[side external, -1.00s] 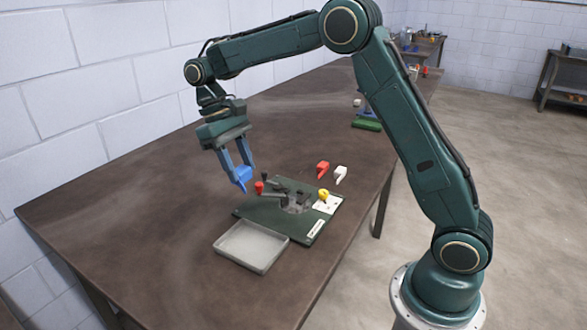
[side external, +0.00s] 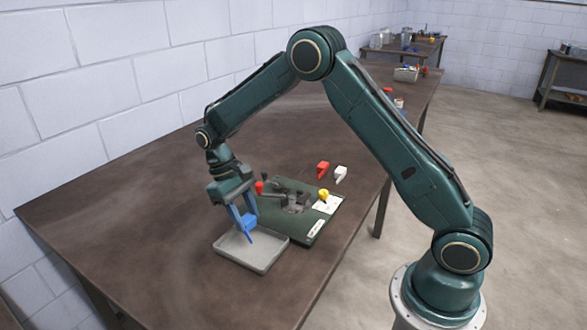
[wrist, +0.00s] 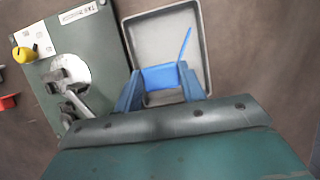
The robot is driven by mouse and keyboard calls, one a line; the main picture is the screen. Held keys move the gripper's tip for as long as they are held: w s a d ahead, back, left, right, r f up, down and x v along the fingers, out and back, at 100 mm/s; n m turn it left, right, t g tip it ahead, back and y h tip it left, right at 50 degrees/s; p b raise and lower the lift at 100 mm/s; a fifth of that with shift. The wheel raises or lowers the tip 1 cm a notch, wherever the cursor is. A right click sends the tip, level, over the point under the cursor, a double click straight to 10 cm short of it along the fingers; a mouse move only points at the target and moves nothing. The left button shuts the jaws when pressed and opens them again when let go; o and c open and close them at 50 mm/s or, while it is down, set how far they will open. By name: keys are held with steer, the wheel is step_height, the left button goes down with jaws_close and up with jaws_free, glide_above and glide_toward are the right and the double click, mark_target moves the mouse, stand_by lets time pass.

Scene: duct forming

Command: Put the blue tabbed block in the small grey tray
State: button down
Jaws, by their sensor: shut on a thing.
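The blue tabbed block (side external: 248,221) is between the fingers of my gripper (side external: 243,220), with its thin tab pointing down in the side view. In the wrist view the block (wrist: 162,77) sits between the blue fingertips of my gripper (wrist: 160,86), its tab reaching up and right. My gripper is shut on it. The small grey tray (side external: 262,262) lies on the table, below the block. In the wrist view the tray (wrist: 146,37) is behind the block, which overlaps its inside. I cannot tell exactly how high the block is above the tray floor.
A green fixture board (side external: 313,238) with a metal clamp and a red knob (side external: 259,187) stands close beside the tray. A yellow piece (side external: 323,195) sits on its white plate. Red (side external: 322,169) and white (side external: 341,173) blocks lie behind. The table left of the tray is clear.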

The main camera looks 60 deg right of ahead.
mark_target(247, 227)
steer(key=shift+f, duration=2.2)
steer(key=shift+f, duration=0.15)
steer(key=c, duration=1.1)
jaws_free()
steer(key=v, duration=1.2)
steer(key=shift+r, duration=0.25)
